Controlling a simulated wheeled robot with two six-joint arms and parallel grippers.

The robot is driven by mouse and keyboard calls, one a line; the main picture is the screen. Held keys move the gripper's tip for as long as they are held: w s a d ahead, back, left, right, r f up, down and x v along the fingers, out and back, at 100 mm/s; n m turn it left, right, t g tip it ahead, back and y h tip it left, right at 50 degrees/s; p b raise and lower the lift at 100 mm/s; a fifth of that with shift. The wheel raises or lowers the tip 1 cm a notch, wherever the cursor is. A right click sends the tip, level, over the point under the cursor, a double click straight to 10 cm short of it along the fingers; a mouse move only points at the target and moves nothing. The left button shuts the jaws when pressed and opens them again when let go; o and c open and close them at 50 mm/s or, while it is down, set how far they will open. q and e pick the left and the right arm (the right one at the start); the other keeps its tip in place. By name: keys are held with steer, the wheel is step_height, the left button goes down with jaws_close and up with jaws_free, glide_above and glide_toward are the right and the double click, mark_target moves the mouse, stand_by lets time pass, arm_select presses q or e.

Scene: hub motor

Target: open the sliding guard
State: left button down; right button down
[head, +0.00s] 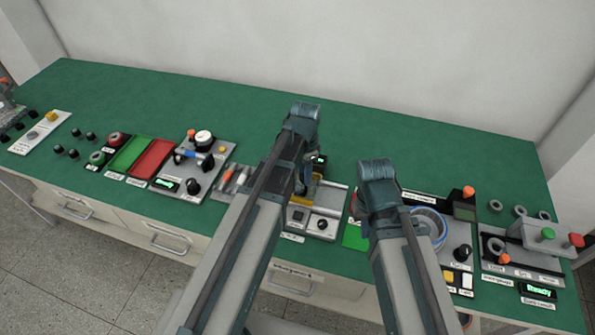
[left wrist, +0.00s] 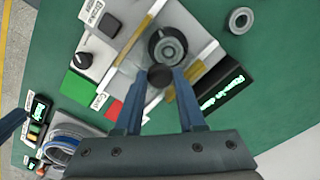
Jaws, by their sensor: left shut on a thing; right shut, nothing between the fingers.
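The sliding guard (left wrist: 133,68) is a clear panel with yellow edge strips on a light fixture in the left wrist view. A short dark knob (left wrist: 160,76) stands at it, beside a round grey motor part (left wrist: 169,47) in a dark holder. My left gripper (left wrist: 159,84) is shut on the knob, one blue finger on each side.
A lit display (left wrist: 223,91) is beside the fixture, and a panel with a black dial (head: 322,224) is in front. A green pad (head: 354,237) and a blue-rimmed coil (head: 428,226) are to the right. The green table (head: 230,105) is clear at the back.

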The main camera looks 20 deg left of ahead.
arm_select(q)
steer(key=d, duration=0.6)
steer(key=shift+s+d, duration=0.1)
steer(key=shift+d, duration=0.2)
steer(key=c, duration=0.5)
jaws_free()
step_height(320, 180, up, 14)
steer(key=p, duration=1.4)
steer(key=shift+s+f, duration=0.1)
steer(key=shift+f, duration=0.05)
